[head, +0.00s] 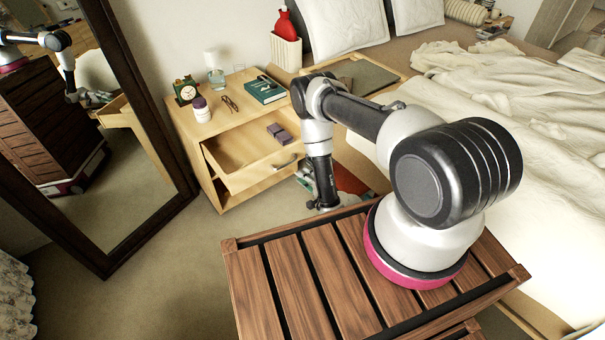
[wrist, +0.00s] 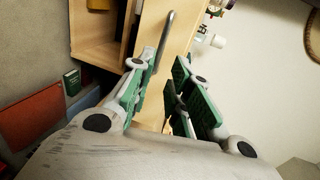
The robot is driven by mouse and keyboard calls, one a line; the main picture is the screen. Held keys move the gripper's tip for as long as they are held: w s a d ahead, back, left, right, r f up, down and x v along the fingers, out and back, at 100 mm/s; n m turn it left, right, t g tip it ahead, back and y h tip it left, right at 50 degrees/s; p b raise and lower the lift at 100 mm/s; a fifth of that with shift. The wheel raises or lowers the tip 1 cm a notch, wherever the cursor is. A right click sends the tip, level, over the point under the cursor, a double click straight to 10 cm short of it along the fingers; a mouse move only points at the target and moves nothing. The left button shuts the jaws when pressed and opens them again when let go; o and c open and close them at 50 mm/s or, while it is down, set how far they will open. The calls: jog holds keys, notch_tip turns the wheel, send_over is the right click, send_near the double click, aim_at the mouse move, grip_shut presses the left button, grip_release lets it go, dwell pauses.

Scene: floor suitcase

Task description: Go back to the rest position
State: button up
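My gripper (head: 304,176) is at the end of my bent-down arm, low beside the open top drawer (head: 236,183) of the light wood nightstand (head: 216,111). In the wrist view my gripper (wrist: 164,78) has its green-padded fingers apart, with nothing seen held between them. The drawer's metal handle (head: 287,162) is close to the fingertips. It also shows in the wrist view (wrist: 166,38), just past the fingers; I cannot tell whether they touch it. Dark purple boxes (head: 279,132) lie in the drawer.
A green book (head: 265,90), glasses, a clock and a jar (head: 201,109) stand on the nightstand. A mirror (head: 110,130) is at left, the bed (head: 530,150) at right. A red item (head: 349,180) lies behind my gripper. Carpet (head: 150,270) is clear at lower left.

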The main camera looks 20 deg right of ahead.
jog(key=s+d+f+n+g+h, duration=0.35)
jog(key=s+f+n+g, duration=0.45)
jog(key=s+f+g, duration=0.4)
jog(key=s+d+r+n+g+h, duration=0.1)
jog(key=d+r+n+g, duration=0.1)
jog(key=r, duration=1.1)
jog(key=s+d+r+n+g, duration=0.1)
jog(key=s+r+n+g, duration=0.1)
jog(key=r, duration=1.1)
jog(key=s+d+r+n+g+h, duration=0.1)
jog(key=d+r+n+g, duration=0.1)
jog(key=r, duration=1.1)
jog(key=s+r+t, duration=0.3)
jog(key=s+r, duration=0.3)
jog(key=r, duration=1)
jog(key=s+d+r+t, duration=0.1)
jog(key=s+r+t, duration=0.3)
jog(key=r, duration=1.2)
jog(key=s, duration=0.3)
jog(key=shift+s+t+y, duration=0.2)
jog(key=shift+t+y, duration=0.1)
jog(key=shift+y, duration=0.05)
